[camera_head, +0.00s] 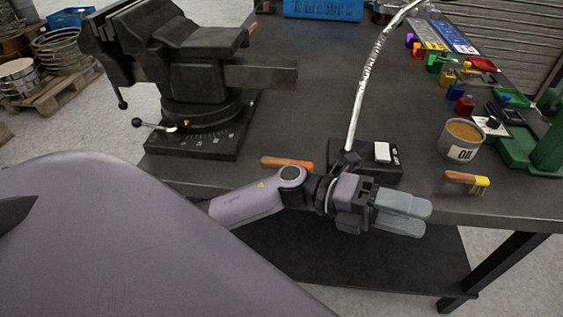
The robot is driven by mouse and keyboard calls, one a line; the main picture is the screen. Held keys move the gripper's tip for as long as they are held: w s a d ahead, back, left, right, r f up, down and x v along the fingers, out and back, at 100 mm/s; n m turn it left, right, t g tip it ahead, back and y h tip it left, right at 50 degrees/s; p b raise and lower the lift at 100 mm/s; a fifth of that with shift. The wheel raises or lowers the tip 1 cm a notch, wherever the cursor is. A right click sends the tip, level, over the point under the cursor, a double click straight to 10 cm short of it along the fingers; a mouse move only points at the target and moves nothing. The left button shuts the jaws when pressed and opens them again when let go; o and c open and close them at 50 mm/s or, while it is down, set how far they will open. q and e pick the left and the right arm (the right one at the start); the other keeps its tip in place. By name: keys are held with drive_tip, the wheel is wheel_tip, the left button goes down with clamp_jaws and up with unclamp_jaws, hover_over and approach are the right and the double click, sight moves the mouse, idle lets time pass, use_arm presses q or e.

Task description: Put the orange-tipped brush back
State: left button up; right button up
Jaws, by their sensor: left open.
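A brush-like tool (287,163) with a brown handle and a more orange right end lies on the dark workbench (330,95), just behind my left forearm, which may hide part of it. A second brush (467,181) with a brown handle and a yellow head lies near the bench's front right edge. My left gripper (412,216) is open and empty, fingers pointing right. It appears in front of the bench's front edge, left of and below the yellow-headed brush in the picture. My right gripper is not in view.
A large vise (190,75) stands on the left of the bench. A lamp base (372,160) stands behind my left wrist. An oil can (460,140) stands behind the yellow-headed brush. Small coloured clamps and a green tool (535,145) crowd the right side. The bench's middle is clear.

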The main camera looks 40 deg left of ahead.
use_arm(q)
drive_tip(key=w+a+f+n+t+y, duration=0.1)
drive_tip(key=a+f+n+t+y, duration=0.45)
drive_tip(key=n, duration=0.65)
drive_tip(key=w+a+f+n+t+y, duration=0.1)
drive_tip(key=a+f+n+t+y, duration=0.2)
drive_tip(key=f+n+t+y, duration=0.45)
drive_tip(key=s+a+f+n+g+y, duration=0.2)
drive_tip(key=s+a+f+n+g, duration=0.1)
drive_tip(key=s+f+n, duration=0.3)
drive_tip(key=s+a+f+n+g+y, duration=0.2)
drive_tip(key=s+a+f+n+g, duration=0.1)
drive_tip(key=s+f+n, duration=0.4)
drive_tip(key=shift+s+f+n+y, duration=0.15)
drive_tip(key=shift+f+n+y, duration=0.15)
drive_tip(key=shift+f+n, duration=0.55)
drive_tip(key=shift+a+r, duration=0.1)
drive_tip(key=shift+r, duration=0.15)
wheel_tip(320, 180, up, 4)
drive_tip(key=p, duration=0.4)
drive_tip(key=shift+r+p, duration=0.25)
drive_tip(key=shift+p, duration=0.05)
